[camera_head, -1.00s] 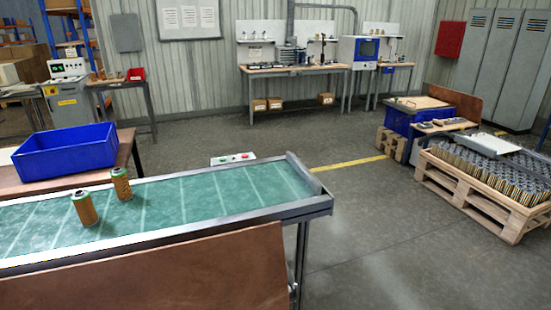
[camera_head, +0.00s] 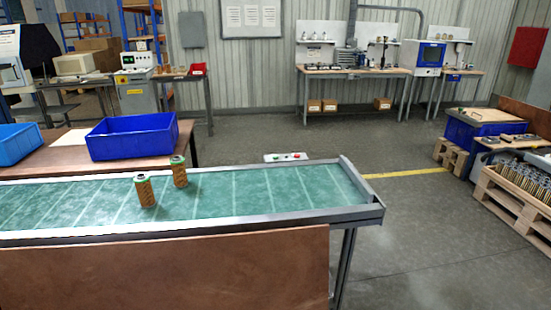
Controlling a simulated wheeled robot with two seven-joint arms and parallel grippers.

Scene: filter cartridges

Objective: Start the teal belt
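The teal belt (camera_head: 250,190) runs across the left and middle of the head view, inside a grey metal frame. Two brown filter cartridges with green tops stand upright on it: a nearer one (camera_head: 145,191) and a farther one (camera_head: 179,172) close to the far edge. A small white control box (camera_head: 286,157) with a red and a green button sits at the belt's far side, near its right end. Neither of my grippers shows in this view.
A dark blue bin (camera_head: 132,138) stands on a brown table behind the belt, with a lighter blue bin (camera_head: 18,143) to its left. A brown board (camera_head: 170,268) fronts the belt. A wooden pallet (camera_head: 512,205) of cartridges stands at right. The floor between is clear.

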